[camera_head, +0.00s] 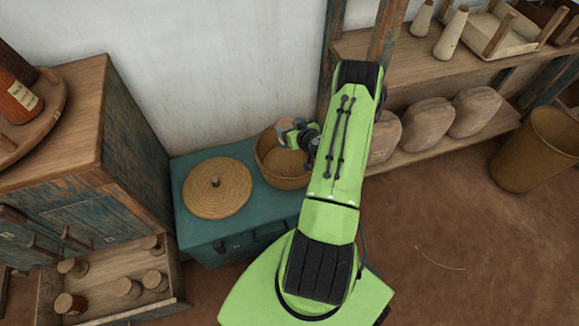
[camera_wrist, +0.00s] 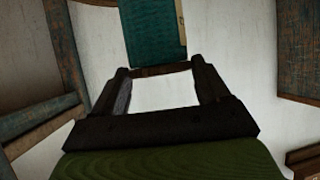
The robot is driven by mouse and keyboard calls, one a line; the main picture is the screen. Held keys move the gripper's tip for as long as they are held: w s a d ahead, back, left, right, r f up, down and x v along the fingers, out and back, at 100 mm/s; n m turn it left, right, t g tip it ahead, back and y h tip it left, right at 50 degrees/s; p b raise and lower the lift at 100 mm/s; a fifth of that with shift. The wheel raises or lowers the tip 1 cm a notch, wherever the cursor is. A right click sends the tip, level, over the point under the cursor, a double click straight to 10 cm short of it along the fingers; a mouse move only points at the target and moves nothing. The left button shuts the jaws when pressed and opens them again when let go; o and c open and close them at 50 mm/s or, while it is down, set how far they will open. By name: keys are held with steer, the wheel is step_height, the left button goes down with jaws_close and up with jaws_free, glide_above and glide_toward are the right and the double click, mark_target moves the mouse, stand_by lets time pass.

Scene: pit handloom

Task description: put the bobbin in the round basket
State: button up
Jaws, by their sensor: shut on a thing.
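The round basket (camera_head: 267,172) is an open woven bowl on the right part of a teal chest. My gripper (camera_head: 291,130) is at the basket's upper rim, partly over its opening in the picture. In the wrist view my gripper (camera_wrist: 163,77) has its two dark fingers apart, with a narrow brown thing (camera_wrist: 163,71) between the tips. It looks like the bobbin, though little of it shows. In the head view what I hold is too small and covered to make out. My gripper is shut on it.
A flat round woven lid (camera_head: 217,190) with a small knob lies left of the basket on the teal chest (camera_head: 200,238). An open drawer (camera_head: 105,308) at lower left holds several wooden bobbins. A shelf (camera_head: 420,65) with sacks stands right. The brown floor there is mostly clear.

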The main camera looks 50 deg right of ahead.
step_height(320, 180, down, 15)
steer(key=b, duration=0.5)
steer(key=shift+s+d, duration=0.15)
steer(key=shift+d, duration=0.05)
steer(key=shift+f, duration=0.15)
steer(key=o, duration=1.6)
